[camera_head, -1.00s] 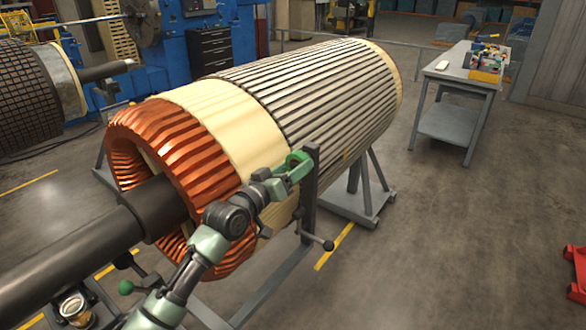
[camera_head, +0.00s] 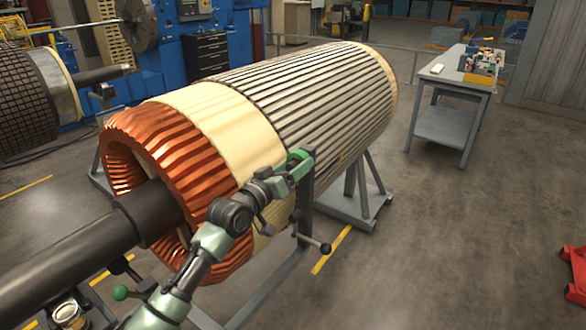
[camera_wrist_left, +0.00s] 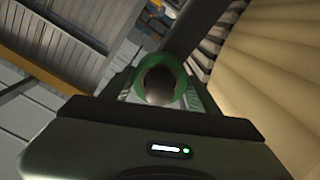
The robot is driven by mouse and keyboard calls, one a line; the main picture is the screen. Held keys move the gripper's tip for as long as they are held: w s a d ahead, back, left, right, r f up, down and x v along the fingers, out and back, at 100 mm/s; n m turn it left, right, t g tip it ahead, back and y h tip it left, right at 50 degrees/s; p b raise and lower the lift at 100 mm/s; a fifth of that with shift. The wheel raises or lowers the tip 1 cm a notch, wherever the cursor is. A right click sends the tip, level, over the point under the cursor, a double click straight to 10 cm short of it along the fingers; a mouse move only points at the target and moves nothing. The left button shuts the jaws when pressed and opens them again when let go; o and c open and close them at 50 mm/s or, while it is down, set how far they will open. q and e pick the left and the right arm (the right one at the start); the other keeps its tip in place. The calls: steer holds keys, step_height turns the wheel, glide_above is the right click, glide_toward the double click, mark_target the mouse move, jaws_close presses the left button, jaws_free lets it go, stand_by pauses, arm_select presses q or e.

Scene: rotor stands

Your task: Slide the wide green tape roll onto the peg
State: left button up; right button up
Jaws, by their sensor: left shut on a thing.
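The green tape roll (camera_head: 299,155) is a short green ring at the end of my left arm, beside the top of a dark upright post (camera_head: 306,195) of the rotor stand. My left gripper (camera_head: 287,174) is shut on the roll. In the left wrist view the roll (camera_wrist_left: 181,84) sits between the two fingers (camera_wrist_left: 160,92). A dark grey round shape (camera_wrist_left: 158,87) shows through its hole. I cannot tell whether this is the peg's end, or whether the peg is inside the hole. My right gripper is not in view.
The big rotor (camera_head: 310,100) with copper windings (camera_head: 170,150) lies close behind my left gripper. A crank with ball knobs (camera_head: 325,248) sticks out from the post. A grey side table (camera_head: 445,78) with small items stands at the back right.

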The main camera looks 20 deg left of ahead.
arm_select(q)
steer(key=o, duration=1.3)
steer(key=shift+o, duration=0.5)
steer(key=shift+o, duration=1.2)
steer(key=shift+s, duration=0.15)
steer(key=p+v, duration=0.4)
steer(key=v, duration=0.5)
